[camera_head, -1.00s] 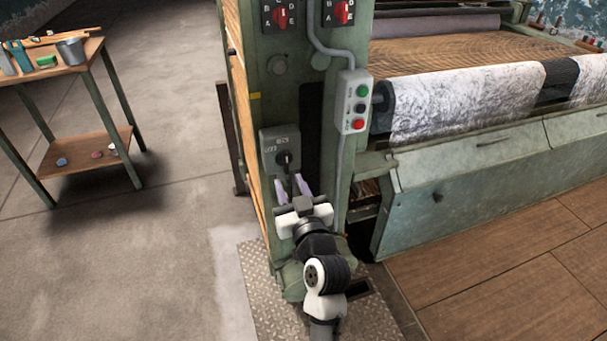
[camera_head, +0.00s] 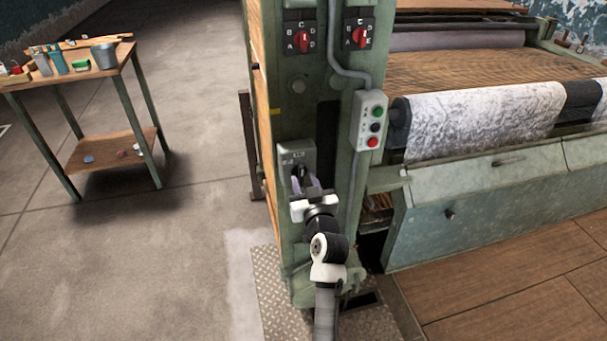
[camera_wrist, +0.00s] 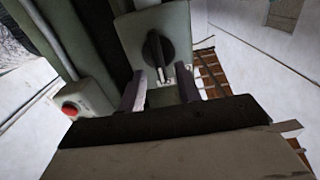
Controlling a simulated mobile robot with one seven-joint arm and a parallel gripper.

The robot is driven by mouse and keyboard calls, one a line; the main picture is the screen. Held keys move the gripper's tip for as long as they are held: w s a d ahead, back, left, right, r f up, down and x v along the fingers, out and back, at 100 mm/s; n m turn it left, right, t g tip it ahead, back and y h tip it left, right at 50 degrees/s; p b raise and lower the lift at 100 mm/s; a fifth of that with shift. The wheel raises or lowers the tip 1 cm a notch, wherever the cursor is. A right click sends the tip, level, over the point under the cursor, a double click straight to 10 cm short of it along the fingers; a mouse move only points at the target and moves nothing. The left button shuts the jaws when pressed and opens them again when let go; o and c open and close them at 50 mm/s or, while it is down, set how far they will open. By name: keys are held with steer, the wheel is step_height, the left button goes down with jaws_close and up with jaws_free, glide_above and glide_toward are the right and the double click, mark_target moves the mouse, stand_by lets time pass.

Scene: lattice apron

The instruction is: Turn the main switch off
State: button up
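The main switch is a grey-green box (camera_head: 296,155) on the green machine post, with a black rotary knob (camera_head: 301,171). In the wrist view the knob (camera_wrist: 156,50) shows as a ridged handle on a black disc, with the ridge nearly upright in the picture. My gripper (camera_head: 308,186) is in front of the box, just below the knob in the head view.
A push-button box (camera_head: 369,120) with green, black and red buttons hangs right of the switch. Two red selector switches, left (camera_head: 304,38) and right (camera_head: 359,37), sit higher up. A wooden table (camera_head: 103,80) with tools stands at the left. The floor between is clear.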

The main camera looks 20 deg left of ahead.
steer(key=shift+x, duration=0.9)
jaws_close()
